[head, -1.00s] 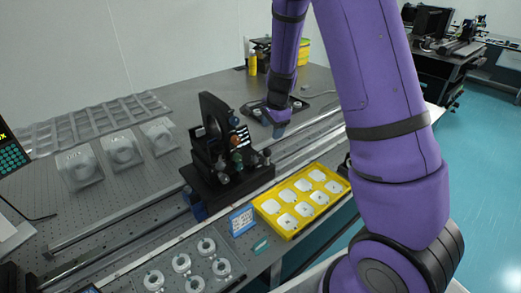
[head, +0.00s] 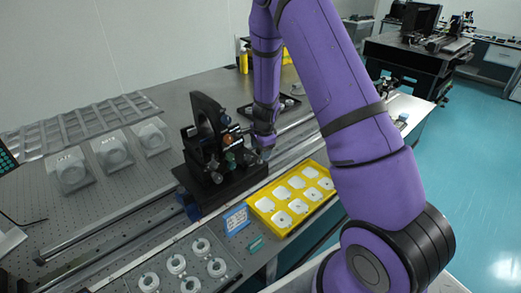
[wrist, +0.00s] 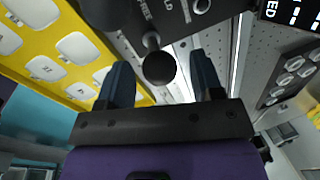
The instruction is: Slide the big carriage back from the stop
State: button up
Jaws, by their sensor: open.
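The big carriage (head: 222,188) is a black block with a tall ring-shaped plate and several coloured knobs. It sits on the long metal rail (head: 110,237). My gripper (head: 263,152) is low at the carriage's right end in the head view, its fingertips partly hard to make out. In the wrist view my gripper (wrist: 158,60) is open, one dark finger on each side of a round black knob (wrist: 160,68). The knob is on a short stem beside dark parts with white lettering. I cannot tell whether the fingers touch it. I cannot pick out the stop.
A yellow tray (head: 250,204) of white pieces lies in front of the rail, close to my arm. The rail left of the carriage looks bare.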

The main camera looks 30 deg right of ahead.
jog(key=shift+f, duration=0.2)
grip_shut()
jog(key=w+d, duration=0.2)
jog(key=d, duration=0.8)
jog(key=w+d, duration=0.2)
jog(key=d, duration=0.8)
jog(key=shift+d, duration=0.3)
grip_release()
jog(key=shift+r, duration=0.1)
notch_tip(320, 180, up, 10)
jog(key=s, duration=0.2)
jog(key=shift+r, duration=0.25)
